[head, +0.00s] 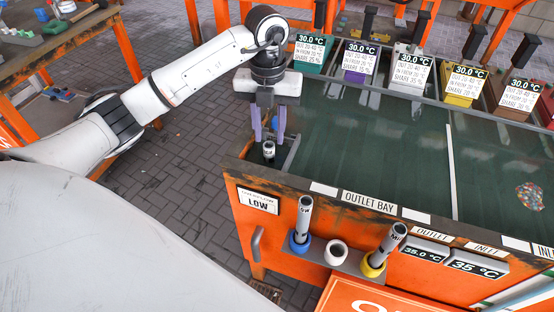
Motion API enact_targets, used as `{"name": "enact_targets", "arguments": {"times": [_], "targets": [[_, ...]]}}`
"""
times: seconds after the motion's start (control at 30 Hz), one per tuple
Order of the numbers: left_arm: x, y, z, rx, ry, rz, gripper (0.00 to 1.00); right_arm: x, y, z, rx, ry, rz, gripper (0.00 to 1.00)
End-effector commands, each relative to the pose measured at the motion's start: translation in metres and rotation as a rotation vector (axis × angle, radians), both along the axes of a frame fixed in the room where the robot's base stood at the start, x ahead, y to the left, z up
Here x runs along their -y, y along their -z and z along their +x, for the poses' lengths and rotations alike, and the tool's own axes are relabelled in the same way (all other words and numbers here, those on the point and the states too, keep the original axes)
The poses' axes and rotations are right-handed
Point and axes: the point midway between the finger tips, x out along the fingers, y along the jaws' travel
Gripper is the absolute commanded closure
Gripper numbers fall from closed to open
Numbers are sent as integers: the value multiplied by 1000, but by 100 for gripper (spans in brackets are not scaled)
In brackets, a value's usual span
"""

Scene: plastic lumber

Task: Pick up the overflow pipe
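A short grey-white pipe with a dark top (268,150) stands upright in the near left corner of the water tank (360,150); its lower part is hidden. My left gripper (269,138) points down right over it. Its two purple fingers are apart, one to each side of the pipe's top; I cannot tell whether they touch it. Two more grey pipes lean in holders on the tank's orange front: one in a blue collar (301,222), one in a yellow collar (385,247). A white collar (336,252) between them is empty. My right gripper is out of view.
An "overflow low" sign (258,200) is on the tank's front. Several coloured boxes with 30.0 °C displays (409,72) line the tank's far edge. An orange-framed workbench (60,45) stands at upper left. The paved floor (190,150) between is clear.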

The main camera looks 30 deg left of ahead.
Motion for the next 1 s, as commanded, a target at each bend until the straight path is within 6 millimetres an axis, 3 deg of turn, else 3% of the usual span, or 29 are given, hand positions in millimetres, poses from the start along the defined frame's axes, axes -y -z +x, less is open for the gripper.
{"name": "enact_targets", "arguments": {"times": [0.1, 0.23, 0.37, 0.6, 0.93, 1.0], "targets": [[0, 19, -1, -4, -1, -1, 69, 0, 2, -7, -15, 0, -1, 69], [0, 31, -1, -1, 0, 0, 69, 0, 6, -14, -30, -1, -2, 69], [3, 41, -3, -4, 2, -2, 69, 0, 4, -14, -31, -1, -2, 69], [6, 76, -5, -2, 0, -2, 69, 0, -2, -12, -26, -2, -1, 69], [5, 85, -5, 0, 2, -1, 69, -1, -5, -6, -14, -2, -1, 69], [5, 85, -5, 0, 2, -1, 79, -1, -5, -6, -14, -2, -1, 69]]}}
